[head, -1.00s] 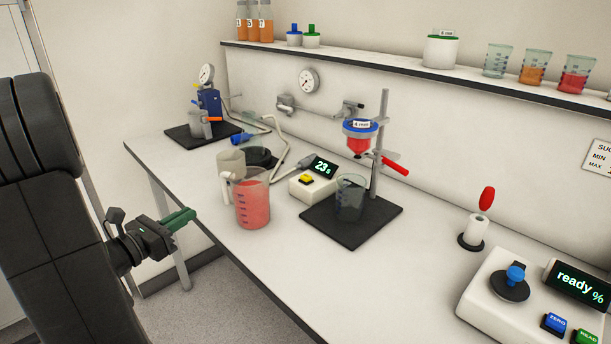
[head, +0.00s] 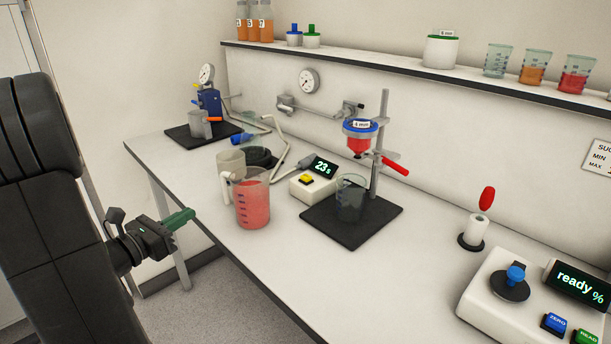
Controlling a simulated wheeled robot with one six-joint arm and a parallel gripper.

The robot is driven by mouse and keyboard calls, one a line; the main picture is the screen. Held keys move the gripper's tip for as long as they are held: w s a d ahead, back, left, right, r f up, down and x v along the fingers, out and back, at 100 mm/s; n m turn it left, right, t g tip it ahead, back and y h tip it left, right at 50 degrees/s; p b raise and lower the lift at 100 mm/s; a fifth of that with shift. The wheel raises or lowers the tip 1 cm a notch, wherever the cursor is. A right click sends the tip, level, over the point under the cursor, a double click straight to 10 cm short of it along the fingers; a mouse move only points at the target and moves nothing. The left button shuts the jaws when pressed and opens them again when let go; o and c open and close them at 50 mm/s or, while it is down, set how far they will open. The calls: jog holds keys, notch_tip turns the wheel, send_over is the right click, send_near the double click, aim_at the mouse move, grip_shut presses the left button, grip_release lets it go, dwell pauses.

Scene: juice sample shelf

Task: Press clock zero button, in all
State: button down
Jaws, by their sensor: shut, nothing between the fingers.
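The clock is a small white box (head: 324,188) in the middle of the bench, with a dark display (head: 323,167) reading "23 s". A yellow button (head: 306,179) sits on its top at the left. My gripper (head: 188,216), with green fingers, is shut and empty. It is at the left in the head view, off the bench's front edge and well left of the clock. Nothing touches the yellow button. A separate blue button marked "ZERO" (head: 554,323) is on the white instrument (head: 482,291) at the lower right, whose display reads "ready %".
A beaker of red liquid (head: 253,203) and a pale cup (head: 231,162) stand left of the clock. A stand with a red-and-blue funnel (head: 360,140) and an empty beaker (head: 350,200) on a black base (head: 335,231) are to its right.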

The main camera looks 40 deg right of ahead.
dwell(0.8)
jog(key=a+m+g+y+p, duration=0.5)
jog(key=a+m+y+p, duration=0.65)
jog(key=a+y, duration=0.75)
jog(key=w+a+r+m+t+y+p, duration=0.1)
jog(key=a+r, duration=0.3)
jog(key=a, duration=0.5)
jog(key=w+a+r+m+t+y+p, duration=0.1)
jog(key=a+r, duration=0.4)
jog(key=a, duration=0.5)
jog(key=w+a+r+m+t+y+p, duration=0.1)
jog(key=a+r+m+y, duration=0.3)
jog(key=a, duration=0.5)
jog(key=shift+w+a+r+t+y+p, duration=0.15)
jog(key=shift+w+r+t+y+p, duration=0.2)
jog(key=shift+p, duration=0.4)
jog(key=shift+w, duration=0.15)
